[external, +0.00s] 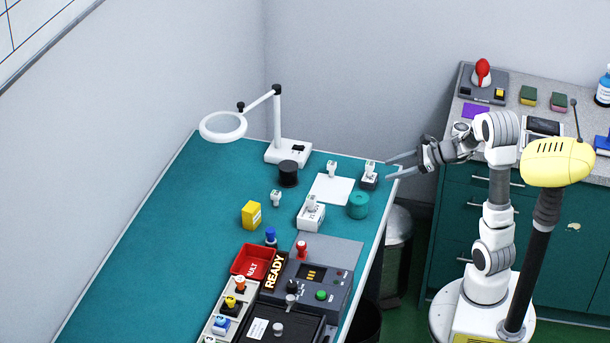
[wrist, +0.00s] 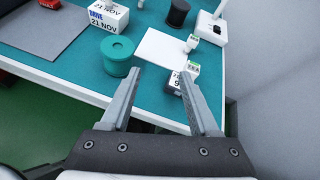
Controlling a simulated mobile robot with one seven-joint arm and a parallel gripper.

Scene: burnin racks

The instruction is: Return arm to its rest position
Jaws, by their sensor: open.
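My arm reaches left from my base at the right of the external view, raised and bent. My gripper (external: 388,168) is open at the right edge of the teal bench (external: 150,255), with its fingers pointing left. In the wrist view my gripper (wrist: 160,82) shows two spread grey fingers with nothing held between them. A small white-topped block on a dark base (external: 369,178) stands on the bench just left of the fingertips. In the wrist view this block (wrist: 180,82) shows beside the right finger; I cannot tell whether they touch.
A teal round container (external: 358,206), a white sheet (external: 331,190) and a black spool (external: 288,173) are near on the bench. A magnifier lamp (external: 288,152) stands behind. A grey bin (external: 398,240) stands between the bench and the teal cabinet (external: 455,230).

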